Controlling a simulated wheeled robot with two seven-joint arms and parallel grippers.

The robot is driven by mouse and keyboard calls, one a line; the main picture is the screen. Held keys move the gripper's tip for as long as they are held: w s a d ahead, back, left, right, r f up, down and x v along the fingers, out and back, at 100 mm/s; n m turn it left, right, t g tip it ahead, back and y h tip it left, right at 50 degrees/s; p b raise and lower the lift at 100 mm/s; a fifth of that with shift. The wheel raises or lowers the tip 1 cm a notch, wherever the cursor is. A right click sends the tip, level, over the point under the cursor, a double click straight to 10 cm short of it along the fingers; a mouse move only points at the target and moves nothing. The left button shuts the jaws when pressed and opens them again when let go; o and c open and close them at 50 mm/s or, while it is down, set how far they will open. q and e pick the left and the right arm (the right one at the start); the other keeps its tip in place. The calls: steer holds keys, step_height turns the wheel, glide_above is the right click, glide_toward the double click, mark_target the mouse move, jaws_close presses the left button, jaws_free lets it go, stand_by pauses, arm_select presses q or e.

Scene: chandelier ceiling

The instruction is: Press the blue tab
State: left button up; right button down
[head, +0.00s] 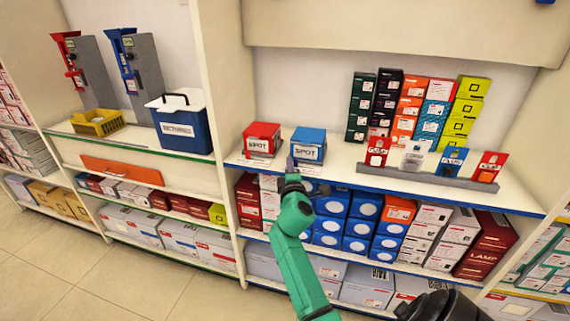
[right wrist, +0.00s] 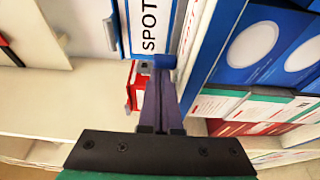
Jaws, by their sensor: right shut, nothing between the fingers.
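A blue box labelled SPOT (head: 308,144) stands on the upper shelf, right of a red box (head: 262,137). In the right wrist view the blue box's white SPOT label (right wrist: 149,25) is close up, with a small blue tab (right wrist: 162,61) at its lower end. My right gripper (head: 291,164) is at the shelf's front edge, just in front of the blue box. Its fingers (right wrist: 161,80) are shut and empty, their tips close to the blue tab. I cannot tell whether they touch it. My left gripper is not in view.
The blue-edged shelf (head: 345,186) runs under the boxes, with packed blue boxes (head: 327,225) below it. A grey rack of small cards (head: 425,180) stands to the right, in front of stacked coloured boxes (head: 432,105). A blue-and-white bin (head: 183,128) is at the left.

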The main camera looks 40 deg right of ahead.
mark_target(305, 172)
steer(key=s+d, duration=0.1)
steer(key=s+p, duration=0.1)
steer(key=s+d+p, duration=0.1)
steer(key=s, duration=0.1)
steer(key=shift+d, duration=0.45)
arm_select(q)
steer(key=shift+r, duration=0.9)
